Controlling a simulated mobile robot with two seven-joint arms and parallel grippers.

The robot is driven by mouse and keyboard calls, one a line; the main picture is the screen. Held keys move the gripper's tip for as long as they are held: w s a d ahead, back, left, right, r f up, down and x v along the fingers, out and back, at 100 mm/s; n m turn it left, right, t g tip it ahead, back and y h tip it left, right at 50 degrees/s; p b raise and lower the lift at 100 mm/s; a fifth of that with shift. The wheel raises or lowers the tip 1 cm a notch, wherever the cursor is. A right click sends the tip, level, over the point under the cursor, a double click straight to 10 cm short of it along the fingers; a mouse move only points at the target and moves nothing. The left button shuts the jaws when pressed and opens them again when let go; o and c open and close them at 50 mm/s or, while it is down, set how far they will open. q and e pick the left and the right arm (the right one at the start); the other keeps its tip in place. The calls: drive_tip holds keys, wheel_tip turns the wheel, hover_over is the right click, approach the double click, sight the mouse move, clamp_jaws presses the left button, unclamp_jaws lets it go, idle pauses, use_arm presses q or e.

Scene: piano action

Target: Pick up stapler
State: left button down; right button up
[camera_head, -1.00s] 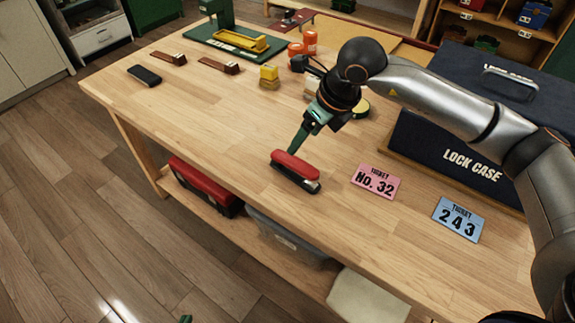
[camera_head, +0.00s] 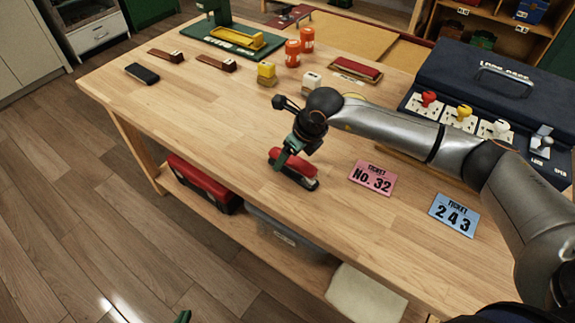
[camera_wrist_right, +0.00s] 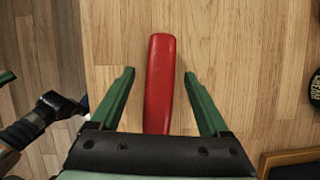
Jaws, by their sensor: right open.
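The red and black stapler (camera_head: 305,169) lies on the wooden table near its front edge. My right gripper (camera_head: 284,162) is at the stapler, tilted down over its body, and partly hides it. In the right wrist view, the stapler (camera_wrist_right: 160,75) runs lengthwise between the two green fingers of the open right gripper (camera_wrist_right: 158,74), with a gap on each side. Only a small green tip of my left gripper (camera_head: 183,317) shows at the bottom edge of the head view; its jaws cannot be made out.
A pink ticket (camera_head: 373,178) and a blue ticket (camera_head: 453,215) lie right of the stapler. The dark lock case (camera_head: 500,85) stands at the back right. Orange (camera_head: 292,53), yellow (camera_head: 266,73) and white (camera_head: 311,83) items stand farther back. Table left of the stapler is clear.

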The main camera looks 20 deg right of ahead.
drive_tip(key=shift+c, duration=0.3)
clamp_jaws()
idle(0.4)
idle(0.7)
